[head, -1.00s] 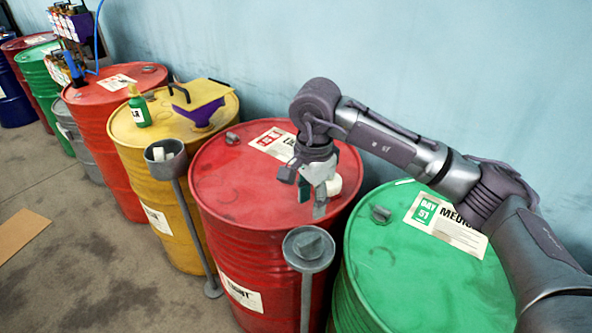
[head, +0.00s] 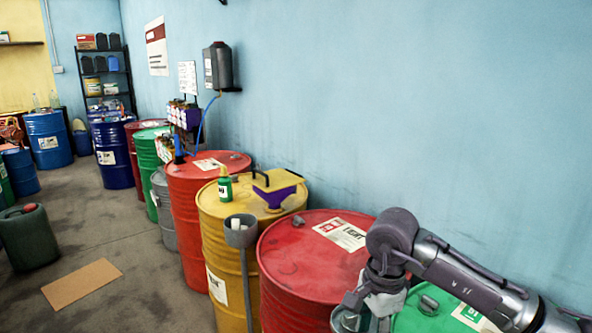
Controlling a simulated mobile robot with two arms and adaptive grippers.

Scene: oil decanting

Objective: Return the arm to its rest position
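My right arm comes in from the right, bent at a dark elbow joint. Its gripper (head: 368,312) points down at the bottom edge, between the red drum (head: 290,255) and the green drum (head: 412,318). The fingertips are low in the picture and partly cut off, so I cannot tell how far apart they are. No held object shows clearly. My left gripper is not in view.
More drums line the wall. Cardboard (head: 82,285) and a dark canister (head: 28,240) are on the floor.

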